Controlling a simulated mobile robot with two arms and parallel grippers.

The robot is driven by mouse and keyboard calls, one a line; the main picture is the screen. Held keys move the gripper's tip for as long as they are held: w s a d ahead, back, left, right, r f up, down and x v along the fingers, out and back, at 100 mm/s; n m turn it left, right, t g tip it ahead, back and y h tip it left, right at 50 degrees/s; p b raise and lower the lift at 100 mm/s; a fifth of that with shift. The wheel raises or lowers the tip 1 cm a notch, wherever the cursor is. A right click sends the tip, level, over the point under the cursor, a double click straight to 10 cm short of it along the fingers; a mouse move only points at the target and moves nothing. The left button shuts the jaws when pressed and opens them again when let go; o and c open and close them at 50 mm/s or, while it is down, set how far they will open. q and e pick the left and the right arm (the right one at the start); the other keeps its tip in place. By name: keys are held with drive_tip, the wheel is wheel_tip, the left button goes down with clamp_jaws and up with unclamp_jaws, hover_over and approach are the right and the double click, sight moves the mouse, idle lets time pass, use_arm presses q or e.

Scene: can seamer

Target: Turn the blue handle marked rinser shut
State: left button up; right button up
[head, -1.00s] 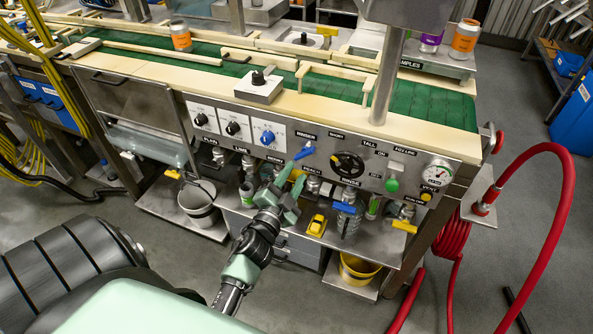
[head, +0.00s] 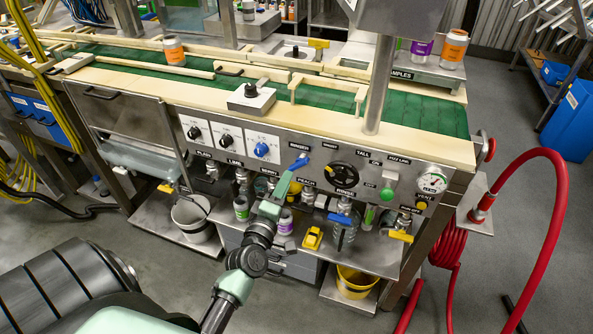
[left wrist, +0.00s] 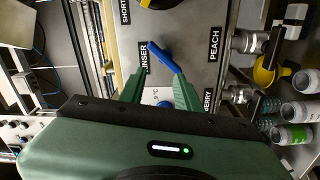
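The blue rinser handle (head: 301,160) is on the steel control panel, under the RINSER label (head: 299,147). In the left wrist view the handle (left wrist: 164,57) lies slantwise, just ahead of my left gripper (left wrist: 159,80). The two green fingers stand apart with a gap between them, and the near end of the handle is close to the right fingertip. I cannot tell whether they touch. In the head view my left gripper (head: 284,184) reaches up to the handle from below. My right gripper is not in view.
A black round knob (head: 343,174) and a green button (head: 388,194) are right of the handle. A blue dial (head: 262,150) is to the left. Several valves and bottles stand on the shelf below, with a yellow valve handle (head: 312,238). A red hose (head: 562,210) hangs at right.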

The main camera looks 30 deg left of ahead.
sight(298, 167)
use_arm(q)
drive_tip(key=w+n, duration=0.2)
drive_tip(key=n, duration=0.1)
drive_tip(key=w+n, duration=0.3)
drive_tip(key=n, duration=0.1)
drive_tip(key=w+a+n, duration=0.1)
drive_tip(key=w+n, duration=0.1)
drive_tip(key=n, duration=0.1)
drive_tip(key=shift+w+a+f+n+h, duration=0.1)
drive_tip(key=shift+w+f+n+h, duration=0.2)
drive_tip(key=shift+w+n+h, duration=0.1)
clamp_jaws()
